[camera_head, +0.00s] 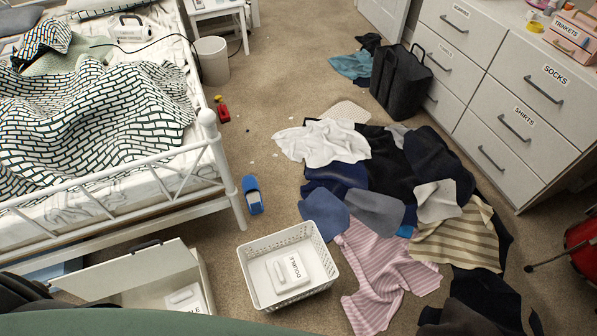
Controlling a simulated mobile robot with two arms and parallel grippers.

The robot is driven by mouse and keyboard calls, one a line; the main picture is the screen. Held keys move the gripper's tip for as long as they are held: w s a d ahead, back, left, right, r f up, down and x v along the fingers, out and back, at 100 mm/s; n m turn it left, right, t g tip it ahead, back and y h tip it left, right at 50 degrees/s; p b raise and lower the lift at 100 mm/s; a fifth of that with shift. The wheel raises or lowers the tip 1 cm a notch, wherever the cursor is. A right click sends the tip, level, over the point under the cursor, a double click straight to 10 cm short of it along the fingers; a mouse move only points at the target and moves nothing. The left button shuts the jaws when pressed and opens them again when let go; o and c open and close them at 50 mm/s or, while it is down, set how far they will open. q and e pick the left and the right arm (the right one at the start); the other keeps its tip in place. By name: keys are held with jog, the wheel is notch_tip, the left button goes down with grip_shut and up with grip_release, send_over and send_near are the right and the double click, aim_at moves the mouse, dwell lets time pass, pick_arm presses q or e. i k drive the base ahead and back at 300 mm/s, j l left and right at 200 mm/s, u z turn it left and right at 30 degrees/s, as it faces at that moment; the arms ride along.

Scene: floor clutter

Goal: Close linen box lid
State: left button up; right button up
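A pale box (205,278) stands at the bottom left, partly cut off by the lower edge and by a green shape in front. Its lid (120,283) is raised, standing open on the left side, with a dark handle at its top edge. Inside the box lies a white package (184,297) with a label ending in "BLE". I take this to be the linen box; no name shows on it. Neither of my grippers is in view.
A white open basket (243,262) holding a package labelled "DOUBLE" stands right of the box. A clothes heap (375,215) covers the floor further right. A white bed frame (120,182) is behind the box. A blue object (252,195) lies by the bed leg.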

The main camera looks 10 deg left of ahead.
aim_at(133, 270)
jog(key=u, duration=2.2)
